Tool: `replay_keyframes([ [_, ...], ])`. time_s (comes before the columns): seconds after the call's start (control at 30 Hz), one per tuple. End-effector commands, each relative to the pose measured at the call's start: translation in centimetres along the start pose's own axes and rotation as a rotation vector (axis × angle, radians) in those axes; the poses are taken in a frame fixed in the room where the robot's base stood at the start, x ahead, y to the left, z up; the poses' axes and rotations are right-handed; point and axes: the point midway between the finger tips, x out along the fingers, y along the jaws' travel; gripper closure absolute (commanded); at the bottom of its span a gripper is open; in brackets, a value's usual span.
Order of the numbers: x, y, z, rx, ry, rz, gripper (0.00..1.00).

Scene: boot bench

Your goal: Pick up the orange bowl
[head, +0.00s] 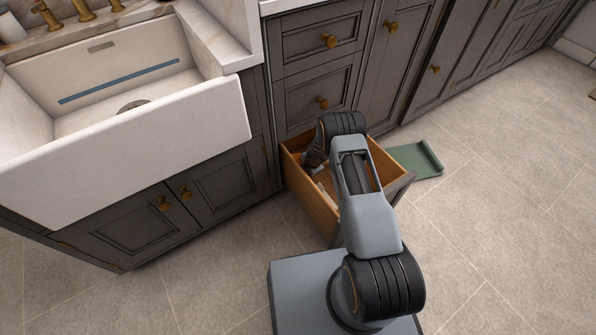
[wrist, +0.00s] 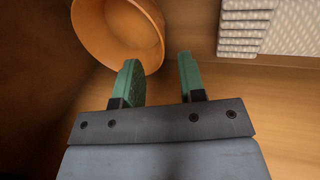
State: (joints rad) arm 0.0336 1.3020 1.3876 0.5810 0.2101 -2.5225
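The orange bowl (wrist: 118,32) shows at the top left of the wrist view, lying inside a wooden drawer. It looks tilted, with its hollow side partly toward the camera. My gripper (wrist: 158,70) is open, with its two green fingers apart. The left finger overlaps the bowl's lower rim in the picture; I cannot tell whether it touches. In the head view my arm reaches into the open drawer (head: 318,212), and the bowl and the fingertips are hidden there.
A pale ridged object (wrist: 245,30) lies in the drawer at the upper right of the wrist view. Drawer walls surround my gripper. A green tray-like object (head: 418,158) lies on the floor beyond the drawer. A white sink (head: 190,130) stands at the left. The floor at right is clear.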

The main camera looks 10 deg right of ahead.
Motion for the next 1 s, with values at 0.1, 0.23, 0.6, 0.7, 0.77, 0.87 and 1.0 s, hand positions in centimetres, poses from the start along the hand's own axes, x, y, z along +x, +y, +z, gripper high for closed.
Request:
replay_keyframes([
  [0.1,1.9,-0.1,0.0,-0.001,0.000,0.000,0.63],
  [0.23,2.8,0.0,-0.1,0.000,0.001,-0.001,0.63],
  [0.6,6.6,-0.3,-0.2,0.001,0.001,0.000,0.63],
  [0.7,7.6,-0.3,-0.2,0.001,0.001,0.000,0.63],
  [0.77,8.0,-0.2,-0.2,0.001,0.001,0.000,0.63],
  [0.87,8.2,-0.2,-0.2,0.000,0.001,0.000,0.63],
  [1.0,8.1,-0.2,-0.2,0.001,0.001,0.000,0.63],
])
